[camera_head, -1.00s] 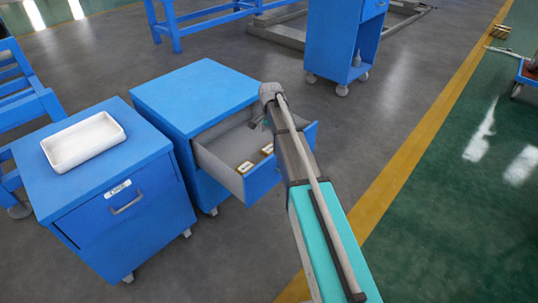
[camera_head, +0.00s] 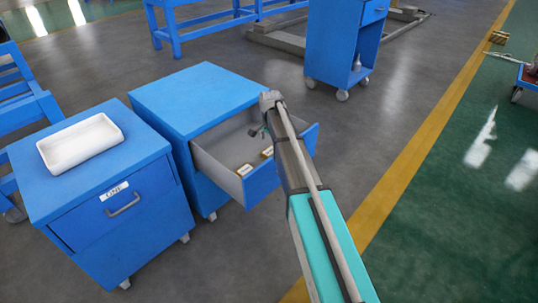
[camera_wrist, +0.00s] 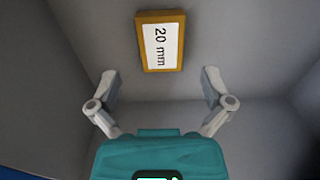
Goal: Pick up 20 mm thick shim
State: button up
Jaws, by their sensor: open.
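The 20 mm shim (camera_wrist: 160,41) is a small brown-edged block with a white label reading "20 mm". In the wrist view it lies on the grey drawer floor, just beyond my fingertips. My gripper (camera_wrist: 160,87) is open and empty, with its fingers spread wider than the shim and not touching it. In the head view two small labelled blocks lie in the open drawer (camera_head: 222,168), a left one (camera_head: 244,170) and a right one (camera_head: 267,152). I cannot read their labels there. My gripper (camera_head: 257,131) is over the drawer, partly hidden by the arm.
The drawer belongs to a blue cabinet (camera_head: 198,95), and its walls surround the gripper's space. A second blue cabinet (camera_head: 110,215) with a closed drawer stands at left, with an empty-looking white tray (camera_head: 80,144) on top. Open floor lies to the right.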

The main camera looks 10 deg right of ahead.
aim_at(270, 151)
jog(key=shift+f+b, duration=2.25)
jog(key=shift+f, duration=0.15)
jog(key=c, duration=1.2)
